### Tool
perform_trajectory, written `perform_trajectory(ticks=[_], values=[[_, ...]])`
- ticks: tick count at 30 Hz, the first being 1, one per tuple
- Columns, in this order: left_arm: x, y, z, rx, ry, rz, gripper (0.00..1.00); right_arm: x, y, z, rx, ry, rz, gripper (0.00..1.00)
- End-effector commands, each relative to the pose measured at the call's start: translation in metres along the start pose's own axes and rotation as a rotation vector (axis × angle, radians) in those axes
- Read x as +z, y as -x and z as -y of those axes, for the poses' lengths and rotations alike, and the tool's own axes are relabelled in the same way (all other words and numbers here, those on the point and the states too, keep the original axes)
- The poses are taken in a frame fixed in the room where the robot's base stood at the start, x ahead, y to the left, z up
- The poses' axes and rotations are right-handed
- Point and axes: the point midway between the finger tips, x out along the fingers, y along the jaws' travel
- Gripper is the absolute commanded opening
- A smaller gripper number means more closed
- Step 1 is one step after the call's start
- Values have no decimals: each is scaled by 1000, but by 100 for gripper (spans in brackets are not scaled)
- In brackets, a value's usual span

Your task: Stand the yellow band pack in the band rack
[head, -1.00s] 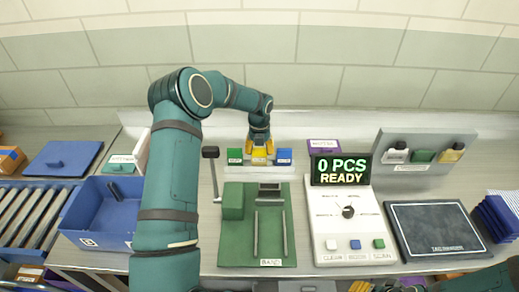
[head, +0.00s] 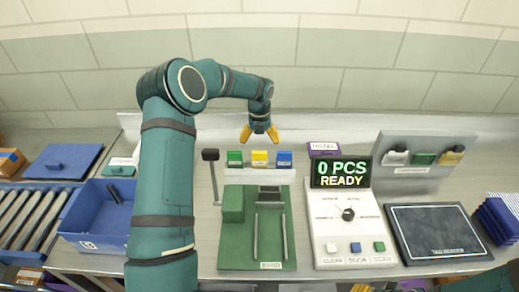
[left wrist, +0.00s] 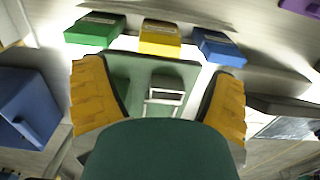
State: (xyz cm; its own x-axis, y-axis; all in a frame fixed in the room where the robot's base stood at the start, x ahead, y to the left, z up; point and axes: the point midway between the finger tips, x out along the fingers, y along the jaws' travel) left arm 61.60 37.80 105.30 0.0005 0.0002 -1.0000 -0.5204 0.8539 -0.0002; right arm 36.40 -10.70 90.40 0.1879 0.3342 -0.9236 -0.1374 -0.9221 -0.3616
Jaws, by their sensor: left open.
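The yellow band pack (head: 259,159) stands in the white band rack (head: 257,175), between a green pack (head: 235,159) and a blue pack (head: 284,159). The left wrist view also shows the yellow pack (left wrist: 160,38) between the green and blue ones. My left gripper (head: 260,138) has yellow fingers. It is open and empty, above and apart from the yellow pack. In the left wrist view its two fingers (left wrist: 158,100) are spread wide with nothing between them.
A green banding machine (head: 258,235) with a lever stands in front of the rack. A white control panel (head: 350,225) with a display reading "0 PCS READY" is to its right. A blue bin (head: 100,215) is at left, a dark pad (head: 437,231) at right.

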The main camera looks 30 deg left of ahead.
Motion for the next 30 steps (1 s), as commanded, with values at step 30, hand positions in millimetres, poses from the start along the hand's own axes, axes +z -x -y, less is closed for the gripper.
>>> perform_trajectory(ticks=[30], values=[[0,61,0,0,0,0,85,0,0,0,0,0,0,47]])
